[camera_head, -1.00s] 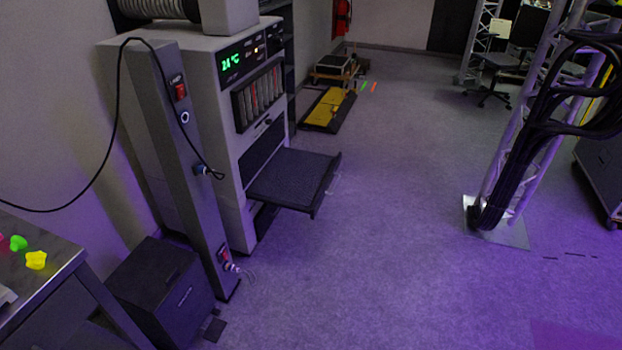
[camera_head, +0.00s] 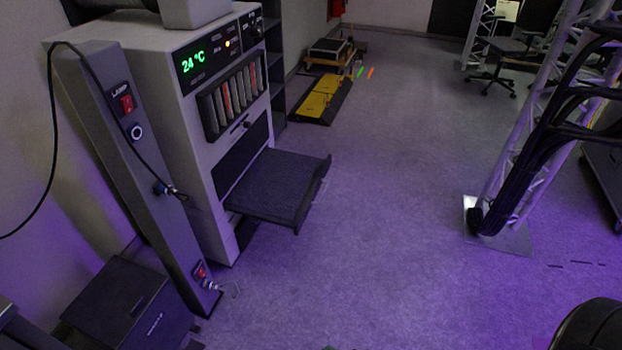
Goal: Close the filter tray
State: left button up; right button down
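The filter tray (camera_head: 275,186) is a dark, flat, textured tray. It sticks out from the front of the grey cabinet (camera_head: 170,115), pulled out to the right over the floor. A handle shows along its outer edge. The cabinet has a green "24 °C" display and a row of tubes above the tray. Neither gripper shows in the head view. A dark rounded shape at the bottom right corner appears to be part of my own body.
A grey column (camera_head: 130,165) with switches and a cable stands before the cabinet. A dark box (camera_head: 130,300) sits on the floor at the lower left. A truss (camera_head: 525,150) with black cables stands at the right. The floor between is clear.

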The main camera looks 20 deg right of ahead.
aim_at(280, 188)
jog(key=i+l, duration=0.2)
jog(key=l, duration=0.15)
jog(key=i+l+u, duration=0.1)
jog(key=i+l, duration=0.3)
jog(key=l, duration=0.25)
jog(key=i+l+u, duration=0.1)
jog(key=l, duration=0.25)
jog(key=i+l, duration=0.25)
jog(key=l+u, duration=0.05)
jog(key=l, duration=0.05)
